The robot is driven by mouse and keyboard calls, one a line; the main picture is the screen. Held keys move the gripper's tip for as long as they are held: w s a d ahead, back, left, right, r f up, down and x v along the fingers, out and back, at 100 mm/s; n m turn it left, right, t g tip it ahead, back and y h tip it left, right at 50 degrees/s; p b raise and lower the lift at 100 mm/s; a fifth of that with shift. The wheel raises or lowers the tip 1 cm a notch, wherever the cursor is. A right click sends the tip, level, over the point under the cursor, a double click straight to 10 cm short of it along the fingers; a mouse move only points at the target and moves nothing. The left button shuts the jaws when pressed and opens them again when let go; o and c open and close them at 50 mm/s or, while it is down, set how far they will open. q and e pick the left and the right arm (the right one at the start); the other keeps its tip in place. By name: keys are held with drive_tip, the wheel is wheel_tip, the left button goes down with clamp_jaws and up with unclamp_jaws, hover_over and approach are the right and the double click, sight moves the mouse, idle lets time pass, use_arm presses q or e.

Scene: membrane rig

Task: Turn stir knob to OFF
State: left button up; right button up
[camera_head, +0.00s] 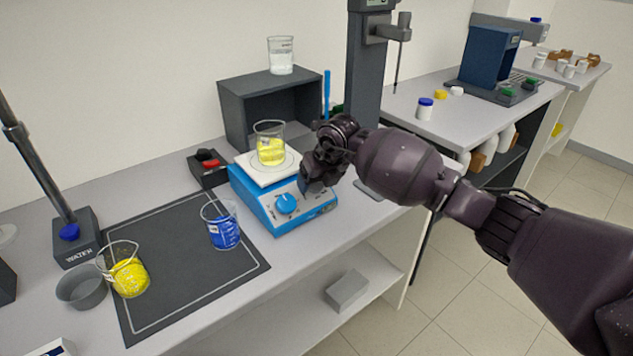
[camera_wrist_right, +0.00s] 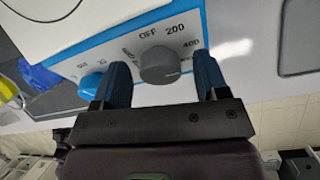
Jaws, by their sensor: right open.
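The blue hot plate stirrer (camera_head: 262,208) stands on the bench with a white top plate. On its front, a grey knob (camera_wrist_right: 159,65) shows in the right wrist view beside printed "OFF", "200" and "400" marks. I cannot make out a pointer on it. My right gripper (camera_head: 312,186) is at the right part of the stirrer's front and hides the grey knob in the head view. In the wrist view the open fingers (camera_wrist_right: 162,80) are on either side of the grey knob, with gaps visible. A blue knob (camera_head: 287,203) is to its left. My left gripper is not in view.
A beaker of yellow liquid (camera_head: 270,150) stands on the stirrer's plate. A beaker of blue liquid (camera_head: 222,228) stands on the dark mat (camera_head: 180,290), left of the stirrer. A black box with a red switch (camera_head: 208,165) is behind. A grey stand (camera_head: 366,75) rises close behind my right arm.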

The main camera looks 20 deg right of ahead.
drive_tip(key=shift+f, duration=0.1)
drive_tip(key=shift+c, duration=0.3)
drive_tip(key=c, duration=0.9)
drive_tip(key=shift+o, duration=0.2)
